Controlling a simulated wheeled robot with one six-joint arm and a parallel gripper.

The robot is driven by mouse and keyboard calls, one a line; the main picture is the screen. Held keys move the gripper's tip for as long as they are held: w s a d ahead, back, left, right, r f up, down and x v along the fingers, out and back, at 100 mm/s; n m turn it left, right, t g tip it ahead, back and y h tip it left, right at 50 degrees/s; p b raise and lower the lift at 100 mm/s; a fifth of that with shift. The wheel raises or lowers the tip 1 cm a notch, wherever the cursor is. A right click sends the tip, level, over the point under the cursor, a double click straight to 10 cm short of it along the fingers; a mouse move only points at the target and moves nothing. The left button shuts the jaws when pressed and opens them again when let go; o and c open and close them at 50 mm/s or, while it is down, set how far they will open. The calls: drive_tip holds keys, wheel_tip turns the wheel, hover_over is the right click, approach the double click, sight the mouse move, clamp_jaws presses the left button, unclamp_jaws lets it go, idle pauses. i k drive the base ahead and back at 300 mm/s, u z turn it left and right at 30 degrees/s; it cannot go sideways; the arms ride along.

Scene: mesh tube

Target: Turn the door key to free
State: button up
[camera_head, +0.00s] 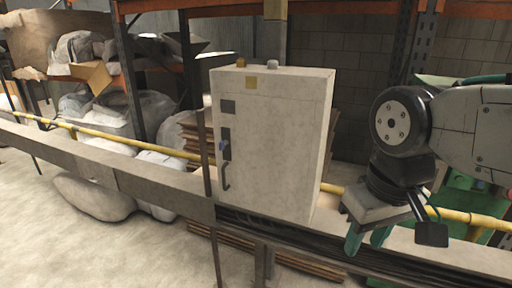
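A pale grey cabinet (280,145) stands on a ledge in the middle of the view. On its narrow left part is a dark lock plate with a small blue key or knob (224,147). Its exact turn is too small to tell. A dark curved handle (226,178) sits below it. My gripper (367,240) hangs to the right of the cabinet, low and apart from it, pointing down. Its two teal fingers have a gap between them, and nothing shows between them.
A yellow pipe (110,137) runs behind the cabinet along the concrete ledge (150,186). A thin dark post (207,150) stands close to the cabinet's left side. Two small knobs sit on the cabinet top. Shelves with wrapped sacks (85,50) fill the left background.

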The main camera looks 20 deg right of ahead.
sight(222, 145)
drive_tip(key=z, duration=0.4)
drive_tip(key=i, duration=1)
drive_tip(key=u, duration=0.35)
